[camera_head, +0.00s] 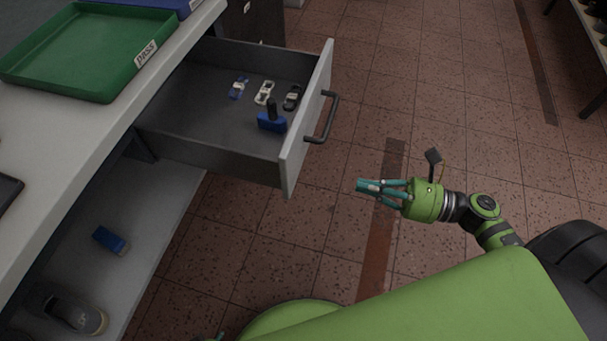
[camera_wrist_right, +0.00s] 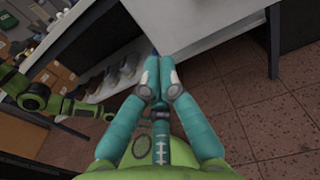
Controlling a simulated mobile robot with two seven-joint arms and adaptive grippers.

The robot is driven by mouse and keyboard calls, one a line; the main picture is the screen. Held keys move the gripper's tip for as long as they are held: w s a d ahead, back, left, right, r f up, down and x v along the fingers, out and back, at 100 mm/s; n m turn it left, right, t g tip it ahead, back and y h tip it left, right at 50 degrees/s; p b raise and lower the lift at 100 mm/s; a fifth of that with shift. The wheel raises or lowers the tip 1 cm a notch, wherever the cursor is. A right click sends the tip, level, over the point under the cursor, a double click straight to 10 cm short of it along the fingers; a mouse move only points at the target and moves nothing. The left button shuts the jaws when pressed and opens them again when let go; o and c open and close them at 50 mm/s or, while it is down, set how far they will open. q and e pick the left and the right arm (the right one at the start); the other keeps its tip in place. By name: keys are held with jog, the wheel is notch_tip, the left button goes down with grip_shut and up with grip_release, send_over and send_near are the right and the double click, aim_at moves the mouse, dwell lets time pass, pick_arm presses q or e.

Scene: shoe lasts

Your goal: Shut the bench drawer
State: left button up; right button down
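The bench drawer (camera_head: 215,135) is pulled out from the bench. It has a light grey front panel (camera_head: 307,120) and a dark bar handle (camera_head: 324,118). Inside lie several small items, among them a blue object (camera_head: 272,121) with a dark knob. My right gripper (camera_head: 362,186) is in front of the drawer, to the right of its near corner and apart from the panel and handle. In the right wrist view its teal fingers (camera_wrist_right: 158,70) come together at the tips, with nothing seen between them.
The bench top (camera_head: 75,135) carries a green tray (camera_head: 95,88) labelled PASS. A lower shelf (camera_head: 135,245) holds a blue item (camera_head: 110,240) and a dark grey object (camera_head: 72,312). The tiled floor (camera_head: 430,90) in front of the drawer is clear. Another bench stands at the upper right.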

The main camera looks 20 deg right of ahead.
aim_at(294, 169)
jog(key=p+x, duration=0.2)
jog(key=x, duration=0.9)
jog(key=shift+w+r, duration=0.15)
jog(key=shift+w+a, duration=0.25)
jog(key=shift+a, duration=0.2)
pick_arm(q)
jog(key=s+g, duration=0.1)
jog(key=s, duration=0.6)
jog(key=shift+a+r+g, duration=0.25)
jog(key=shift+r+g, duration=0.15)
jog(key=shift+r, duration=0.05)
jog(key=shift+s, duration=0.1)
